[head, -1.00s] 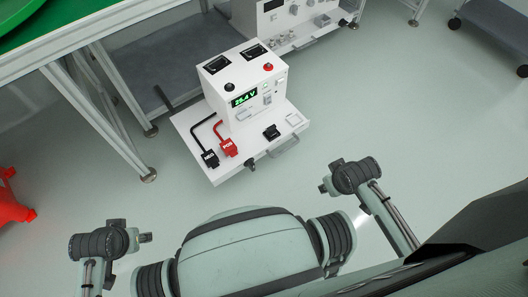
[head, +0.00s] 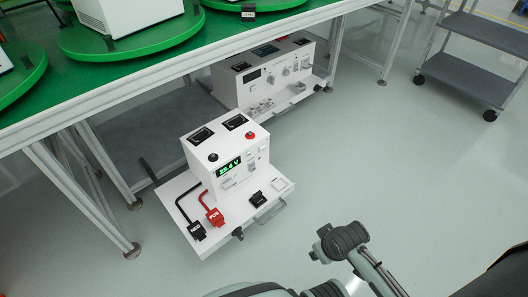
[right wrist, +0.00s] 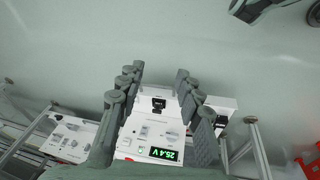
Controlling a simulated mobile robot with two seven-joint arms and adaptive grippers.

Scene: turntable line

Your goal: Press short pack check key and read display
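The white tester (head: 225,150) stands on a pulled-out white tray (head: 172,190) below the bench. Its green-lit display (head: 229,168) reads 25.4 V, clearer in the right wrist view (right wrist: 163,154). Its front has small switches and keys, with labels too small to read, so I cannot tell which is the short pack check key. A black and a red clip, marked NEG (head: 197,231) and POS (head: 215,217), lie on the tray. My right gripper (head: 317,250) is right of the tray, apart from it. Its fingers are spread and empty in the right wrist view (right wrist: 158,72). My left gripper is out of view.
A second white instrument (head: 262,80) stands behind on another tray. Green turntables (head: 130,38) sit on the bench above, whose metal legs (head: 75,190) stand left of the tester. A grey cart (head: 465,78) is at the back right.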

